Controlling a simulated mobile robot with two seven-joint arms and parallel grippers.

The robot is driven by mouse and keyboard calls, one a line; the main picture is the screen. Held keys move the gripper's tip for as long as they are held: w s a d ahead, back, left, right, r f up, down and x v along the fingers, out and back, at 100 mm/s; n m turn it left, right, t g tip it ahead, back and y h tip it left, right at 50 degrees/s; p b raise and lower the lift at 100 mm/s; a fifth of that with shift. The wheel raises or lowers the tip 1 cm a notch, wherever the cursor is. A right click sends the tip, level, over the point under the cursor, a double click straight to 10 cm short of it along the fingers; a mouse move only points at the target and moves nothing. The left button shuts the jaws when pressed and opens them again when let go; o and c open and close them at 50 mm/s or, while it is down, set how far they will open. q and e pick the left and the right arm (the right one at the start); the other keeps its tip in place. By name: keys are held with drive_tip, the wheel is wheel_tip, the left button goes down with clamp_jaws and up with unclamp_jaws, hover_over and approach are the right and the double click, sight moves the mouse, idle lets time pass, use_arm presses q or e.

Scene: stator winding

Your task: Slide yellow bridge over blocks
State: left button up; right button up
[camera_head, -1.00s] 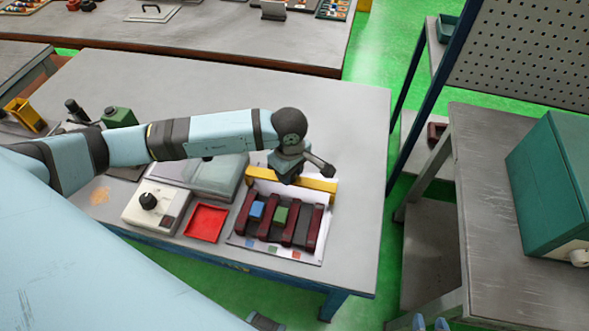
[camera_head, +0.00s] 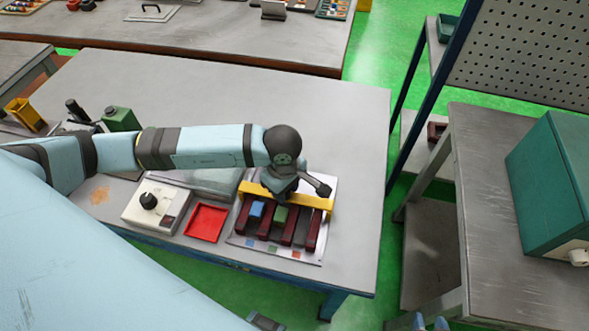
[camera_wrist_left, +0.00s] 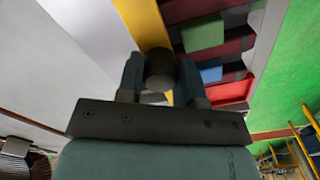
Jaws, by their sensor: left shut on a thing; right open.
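The yellow bridge (camera_head: 314,202) lies across the far end of the dark red rails (camera_head: 312,230). My left gripper (camera_head: 281,194) is shut on its dark round knob, seen between the fingers in the left wrist view (camera_wrist_left: 162,70). A blue block (camera_head: 256,209) and a green block (camera_head: 280,214) sit in separate slots between the rails, on the near side of the bridge. They also show in the wrist view, green (camera_wrist_left: 203,35) and blue (camera_wrist_left: 211,75).
A white sheet with coloured squares (camera_head: 272,249) lies under the rails. A red tray (camera_head: 206,222) and a white box with a black knob (camera_head: 157,203) stand to the left. The grey tabletop (camera_head: 340,120) is clear behind and to the right.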

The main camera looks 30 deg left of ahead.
sight(280, 214)
use_arm(q)
drive_tip(key=shift+s+d, duration=0.2)
drive_tip(key=shift+s, duration=0.55)
drive_tip(key=shift+s+d, duration=0.15)
drive_tip(key=shift+s, duration=0.6)
drive_tip(key=shift+s+d, duration=0.2)
drive_tip(key=shift+s, duration=0.55)
drive_tip(key=o, duration=0.7)
wheel_tip(280, 214, up, 6)
drive_tip(key=p, duration=0.3)
